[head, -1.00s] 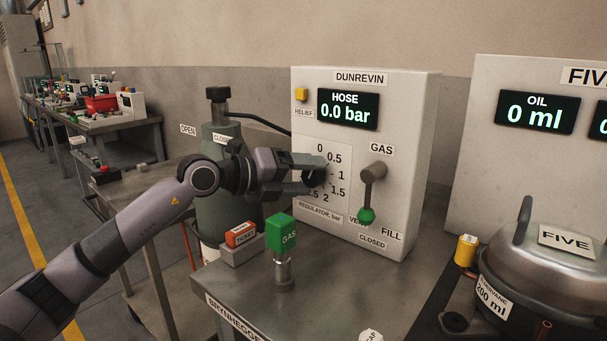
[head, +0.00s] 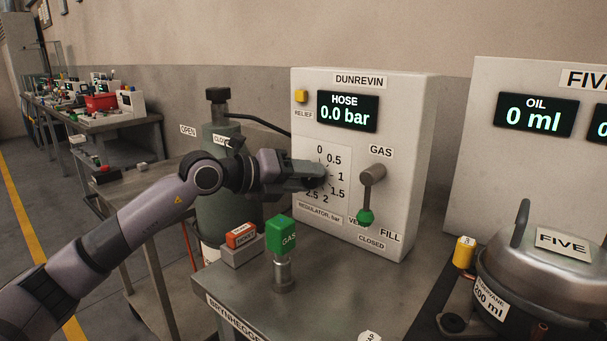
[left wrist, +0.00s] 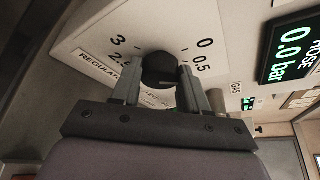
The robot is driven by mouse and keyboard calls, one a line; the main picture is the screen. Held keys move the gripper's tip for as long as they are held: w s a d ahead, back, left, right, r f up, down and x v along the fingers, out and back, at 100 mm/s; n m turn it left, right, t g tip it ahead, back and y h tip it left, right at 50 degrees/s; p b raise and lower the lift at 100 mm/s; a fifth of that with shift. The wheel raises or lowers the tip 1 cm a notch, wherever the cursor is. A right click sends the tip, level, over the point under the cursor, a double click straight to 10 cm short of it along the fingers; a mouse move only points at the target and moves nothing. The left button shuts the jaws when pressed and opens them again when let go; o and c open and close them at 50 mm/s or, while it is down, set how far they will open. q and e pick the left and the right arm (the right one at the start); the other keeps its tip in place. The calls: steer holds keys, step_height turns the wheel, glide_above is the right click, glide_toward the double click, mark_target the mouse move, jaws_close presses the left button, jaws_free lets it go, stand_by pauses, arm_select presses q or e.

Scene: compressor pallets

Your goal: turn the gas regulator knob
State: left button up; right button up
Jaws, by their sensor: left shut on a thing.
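The regulator knob, a dark round one, shows in the left wrist view (left wrist: 158,68) in the middle of its white dial plate, between my two fingers. In the head view my left gripper (head: 318,175) is at the dial and its fingers hide most of the knob. The gripper is shut on the knob, which also shows from close by between the fingertips (left wrist: 160,76). The dial scale (head: 333,159) is printed with numbers around the knob. The HOSE display (head: 347,111) reads 0.0 bar. The knob's pointer cannot be made out. My right gripper is not in view.
The GAS lever (head: 371,190) with a green tip hangs right of the dial. A yellow RELIEF button (head: 301,95) sits above left. A green GAS coupling (head: 281,240) stands on the bench in front. A steel pot (head: 537,262) is at the right.

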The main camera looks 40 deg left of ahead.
arm_select(q)
steer(key=m+y+b, duration=0.1)
steer(key=m+y, duration=0.1)
steer(key=m, duration=0.1)
steer(key=m+y+b, duration=0.2)
steer(key=m+y, duration=0.1)
steer(key=m, duration=0.1)
steer(key=d+m+y+b, duration=0.1)
steer(key=m+y, duration=0.2)
steer(key=shift+d+m+b, duration=0.1)
steer(key=shift+m+b, duration=0.2)
steer(key=shift+b, duration=0.1)
steer(key=shift+s+r+m+y+b, duration=0.1)
steer(key=shift+m+y+b, duration=0.4)
steer(key=shift+m+b, duration=0.1)
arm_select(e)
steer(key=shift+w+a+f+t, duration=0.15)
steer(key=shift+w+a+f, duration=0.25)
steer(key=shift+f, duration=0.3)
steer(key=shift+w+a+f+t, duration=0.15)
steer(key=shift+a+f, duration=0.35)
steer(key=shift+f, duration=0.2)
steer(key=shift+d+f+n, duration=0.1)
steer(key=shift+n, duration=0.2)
arm_select(q)
steer(key=o, duration=1.1)
steer(key=shift+c, duration=0.2)
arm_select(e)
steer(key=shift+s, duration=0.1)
